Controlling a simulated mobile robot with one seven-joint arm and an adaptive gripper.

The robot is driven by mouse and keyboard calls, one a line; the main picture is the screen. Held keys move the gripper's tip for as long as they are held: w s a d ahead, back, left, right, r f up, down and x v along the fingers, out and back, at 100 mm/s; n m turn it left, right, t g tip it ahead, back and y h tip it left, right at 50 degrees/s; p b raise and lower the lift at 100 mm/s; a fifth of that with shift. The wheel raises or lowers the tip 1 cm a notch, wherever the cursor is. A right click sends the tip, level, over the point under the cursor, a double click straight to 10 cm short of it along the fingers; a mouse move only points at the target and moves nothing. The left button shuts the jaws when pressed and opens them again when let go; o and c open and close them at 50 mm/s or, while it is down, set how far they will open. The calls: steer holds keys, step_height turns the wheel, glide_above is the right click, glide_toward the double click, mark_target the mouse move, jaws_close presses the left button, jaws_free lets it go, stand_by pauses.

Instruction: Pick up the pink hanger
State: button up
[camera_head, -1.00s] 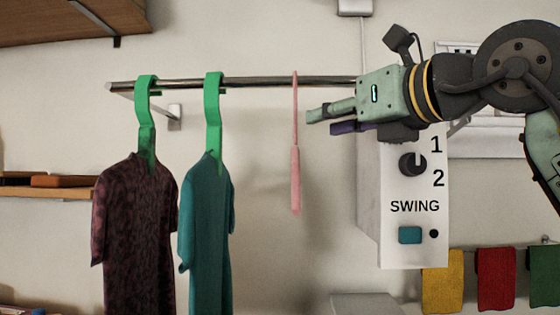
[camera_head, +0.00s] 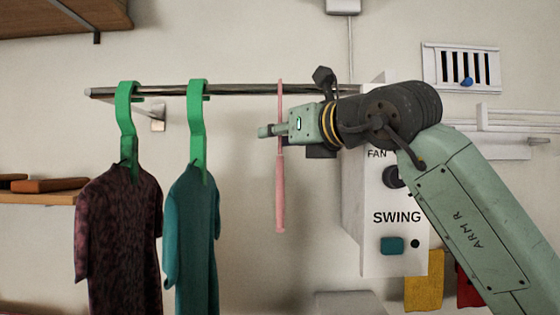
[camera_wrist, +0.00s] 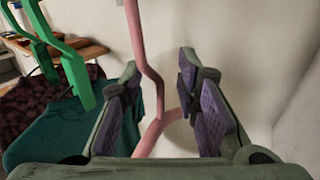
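The pink hanger (camera_head: 281,195) hangs empty from the metal rail (camera_head: 240,89), seen edge-on in the head view. My gripper (camera_head: 263,131) is at the hanger's neck, a little below the rail. In the wrist view, the hanger's bent neck (camera_wrist: 137,35) runs down between the two purple-padded fingers of my gripper (camera_wrist: 158,68). The fingers are apart, with gaps on both sides of the neck. The hanger's shoulders spread just below, partly hidden by my gripper.
Two green hangers (camera_head: 197,130) carry a dark patterned garment (camera_head: 118,240) and a teal garment (camera_head: 192,235) to the left. A white control box (camera_head: 390,225) marked SWING stands right, partly behind my arm. Space between the teal garment and the pink hanger is clear.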

jaws_close()
stand_by(0.3)
stand_by(0.3)
